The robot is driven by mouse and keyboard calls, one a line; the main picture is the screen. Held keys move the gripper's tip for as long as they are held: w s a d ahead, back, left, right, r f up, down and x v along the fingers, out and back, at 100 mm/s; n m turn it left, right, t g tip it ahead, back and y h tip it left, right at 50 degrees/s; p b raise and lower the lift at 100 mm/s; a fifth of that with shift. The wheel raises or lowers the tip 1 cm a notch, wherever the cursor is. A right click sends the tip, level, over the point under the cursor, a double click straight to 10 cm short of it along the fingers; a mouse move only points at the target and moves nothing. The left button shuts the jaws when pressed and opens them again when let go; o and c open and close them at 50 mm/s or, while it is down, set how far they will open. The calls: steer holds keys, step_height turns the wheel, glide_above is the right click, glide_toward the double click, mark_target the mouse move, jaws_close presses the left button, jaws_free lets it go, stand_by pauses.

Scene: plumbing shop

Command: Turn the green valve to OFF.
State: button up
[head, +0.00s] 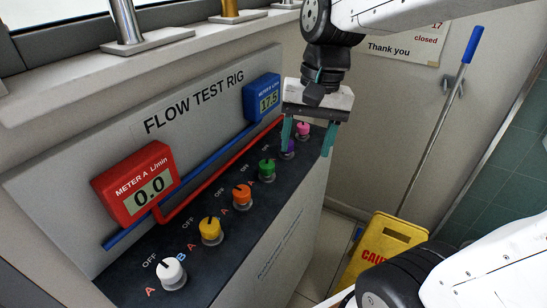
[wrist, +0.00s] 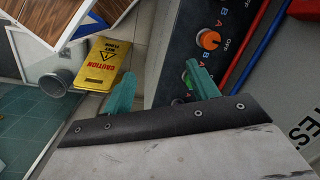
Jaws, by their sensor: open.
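The green valve (head: 266,168) is a round knob on the dark sloping panel of the flow test rig, between an orange and a purple knob. Its dark pointer mark is too small for me to tell its setting. My gripper (head: 306,146) hangs over the far end of the panel, its teal fingers spread and nothing between them. In the head view it is up and right of the green valve, in front of the purple and pink knobs. In the wrist view my gripper (wrist: 160,79) has one finger mostly covering the green valve (wrist: 187,77).
White (head: 171,273), yellow (head: 210,231), orange (head: 242,196), purple (head: 288,149) and pink (head: 303,129) knobs share the panel. A yellow caution sign (head: 384,243) stands right of the rig.

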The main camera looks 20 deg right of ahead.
mark_target(267, 163)
steer(key=w+d+f+m+g+y, duration=0.1)
steer(key=w+f+m, duration=0.3)
steer(key=w, duration=0.3)
steer(key=w+f+m+y, duration=0.2)
steer(key=w+f+m, duration=0.15)
steer(key=w, duration=0.45)
steer(key=shift+m, duration=0.45)
steer(key=x, duration=0.7)
steer(key=shift+d+f, duration=0.15)
steer(key=shift+f, duration=0.2)
steer(key=c, duration=1)
